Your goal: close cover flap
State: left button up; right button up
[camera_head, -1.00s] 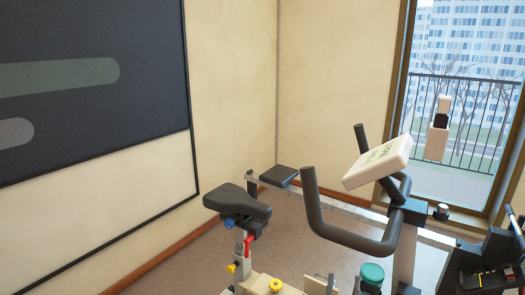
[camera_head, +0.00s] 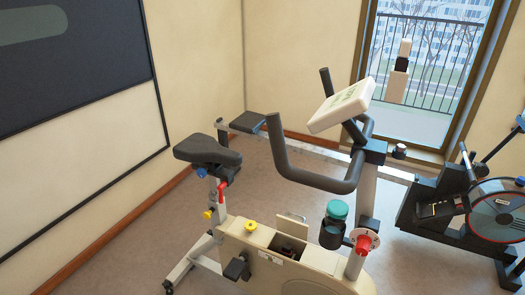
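A beige cover flap (camera_head: 293,226) stands raised on top of the exercise bike's beige body (camera_head: 255,240). In front of it is an open compartment (camera_head: 290,246) with a dark interior; what lies inside is too small to tell.
Near the flap are a yellow knob (camera_head: 250,225), a teal-lidded bottle (camera_head: 335,222) and a red dial (camera_head: 363,243). The saddle (camera_head: 207,150) and black handlebar (camera_head: 310,178) rise above. Another machine (camera_head: 490,210) stands at right. Floor is clear at lower left.

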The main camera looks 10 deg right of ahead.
aim_at(291, 228)
jog(key=z, duration=1.3)
jog(key=i+l+z, duration=0.1)
jog(key=l+z, duration=0.15)
jog(key=l, duration=0.2)
jog(key=i+l+z, duration=0.2)
jog(key=l, duration=0.2)
jog(key=i+l+z, duration=0.25)
jog(key=l, duration=0.15)
jog(key=i+l+z, duration=0.25)
jog(key=i+l+u, duration=0.25)
jog(key=i, duration=0.15)
jog(key=i+l+u, duration=0.25)
jog(key=i+u, duration=0.7)
jog(key=u, duration=0.25)
jog(key=i+l+u, duration=0.2)
jog(key=u, duration=0.25)
jog(key=i+l+u, duration=0.6)
jog(key=u, duration=0.3)
jog(key=i+l+u, duration=0.25)
jog(key=u, duration=0.2)
jog(key=i+l+u, duration=0.25)
jog(key=u, duration=0.2)
jog(key=i+l+u, duration=0.1)
jog(key=l+u, duration=0.6)
jog(key=u, duration=0.2)
jog(key=i+l, duration=0.05)
